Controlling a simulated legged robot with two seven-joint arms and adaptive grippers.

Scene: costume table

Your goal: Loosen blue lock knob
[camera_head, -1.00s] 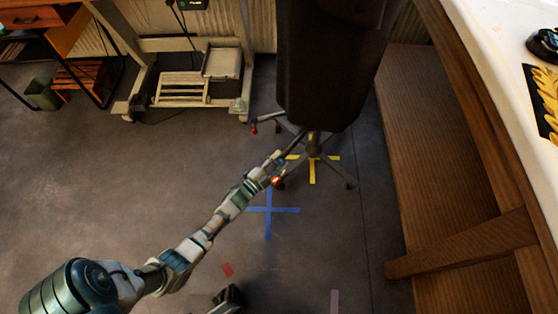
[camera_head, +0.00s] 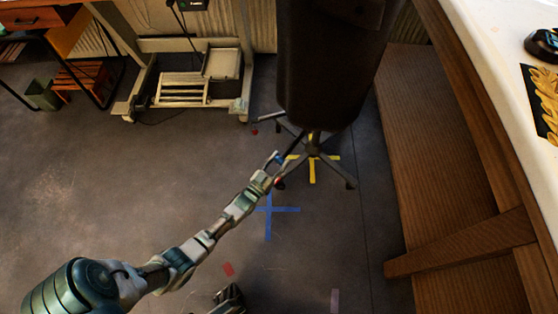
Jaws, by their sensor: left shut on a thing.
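A dark dress form (camera_head: 325,70) hangs over a wheeled stand base (camera_head: 313,143) with splayed legs. My left gripper (camera_head: 276,161) reaches in from the lower left to the near left side of the stand, just below the form. It is shut on a small blue piece, the blue lock knob (camera_head: 281,158), mostly hidden by the fingers. A thin dark rod runs from the gripper up toward the form's lower edge. The knob's turn cannot be read at this size.
A brown wooden bench (camera_head: 430,160) and a white tabletop (camera_head: 500,40) stand at the right. Yellow tape (camera_head: 312,172) and a blue tape cross (camera_head: 268,209) mark the floor. A wheeled rack (camera_head: 190,85) stands at the back left. The floor at left is open.

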